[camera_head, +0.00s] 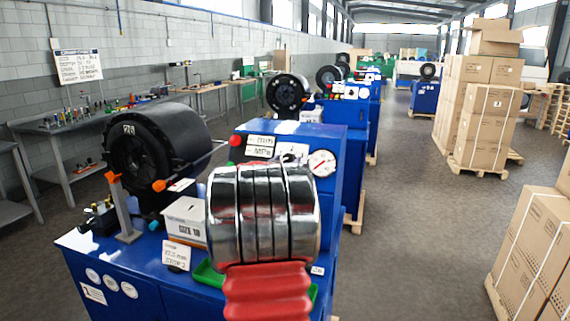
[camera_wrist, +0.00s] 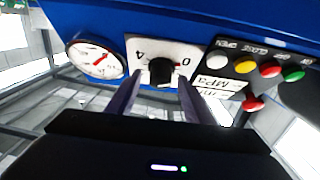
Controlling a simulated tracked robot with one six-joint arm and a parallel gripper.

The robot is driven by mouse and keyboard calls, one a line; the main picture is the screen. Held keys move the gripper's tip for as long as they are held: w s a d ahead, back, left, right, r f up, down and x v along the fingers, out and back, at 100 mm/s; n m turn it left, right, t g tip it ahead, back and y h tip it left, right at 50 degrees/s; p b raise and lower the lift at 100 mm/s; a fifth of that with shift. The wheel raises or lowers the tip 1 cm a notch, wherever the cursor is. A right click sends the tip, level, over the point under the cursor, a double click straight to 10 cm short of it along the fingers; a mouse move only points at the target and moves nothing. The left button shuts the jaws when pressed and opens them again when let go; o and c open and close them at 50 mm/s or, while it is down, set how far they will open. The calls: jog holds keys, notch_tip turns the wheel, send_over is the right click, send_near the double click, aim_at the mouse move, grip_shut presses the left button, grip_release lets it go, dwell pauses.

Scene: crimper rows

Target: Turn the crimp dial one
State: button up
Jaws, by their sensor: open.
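The crimp dial (camera_wrist: 162,72) is a black knob on a white plate (camera_wrist: 140,50) marked 4 and 0, seen upside down in the wrist view. Its pointer setting is too small to read. My gripper (camera_wrist: 159,90) is open, with one finger to each side of the knob and a visible gap on both sides. Whether the fingertips reach as far as the knob is hard to tell. In the head view the plate (camera_head: 292,150) shows only partly on the blue machine's panel (camera_head: 258,130); the knob and my fingertips are hidden there.
Beside the dial are a pressure gauge (camera_wrist: 96,59) and a row of coloured buttons (camera_wrist: 270,69), with a red knob (camera_wrist: 253,103) below. A black crimper head (camera_head: 155,150) and a white box (camera_head: 186,220) stand on the machine. Stacked cartons (camera_head: 485,125) line the right; the aisle is free.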

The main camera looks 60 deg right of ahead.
jog(key=shift+c, duration=0.6)
jog(key=c, duration=0.9)
jog(key=shift+a, duration=0.15)
jog(key=shift+w+r+m+g, duration=0.1)
jog(key=shift+m+g, duration=0.4)
jog(key=shift+m, duration=0.1)
jog(key=m+g, duration=0.1)
jog(key=m, duration=0.1)
jog(key=m+g, duration=0.1)
jog(key=m, duration=0.1)
jog(key=m+g, duration=0.2)
jog(key=m, duration=0.1)
jog(key=shift+w+r+y, duration=0.1)
jog(key=shift+w+y, duration=0.2)
jog(key=shift+w, duration=0.05)
jog(key=m+g+y, duration=0.1)
jog(key=m, duration=0.1)
jog(key=m+g+y, duration=0.1)
jog(key=m, duration=0.1)
jog(key=m+g, duration=0.1)
jog(key=m, duration=0.2)
jog(key=shift+w+d+r+y, duration=0.15)
jog(key=shift+d+r+y, duration=0.1)
jog(key=shift+y, duration=0.15)
jog(key=shift+f, duration=0.1)
